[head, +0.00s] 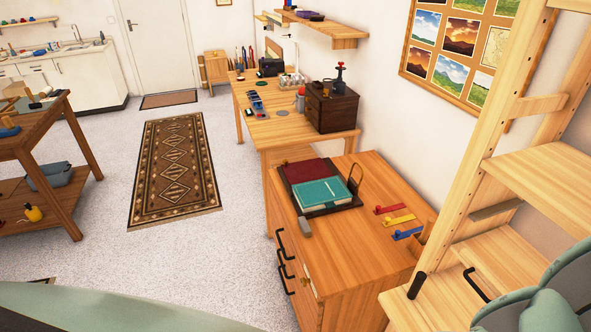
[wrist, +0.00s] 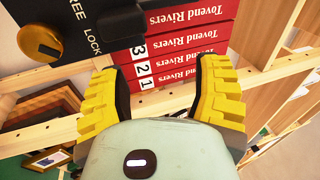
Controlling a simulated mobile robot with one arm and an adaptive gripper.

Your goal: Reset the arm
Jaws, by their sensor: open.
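My gripper (wrist: 162,95) shows in the wrist view with its two yellow, black-padded fingers spread apart. Nothing is held between them. I cannot tell how far the fingertips are from the books. In the head view, pale green parts of my arm show at the lower right; the fingers are not visible there.
A wooden shelf unit (head: 535,105) stands close on the right. Open floor (head: 100,240) and a patterned rug (head: 175,170) are to the left.

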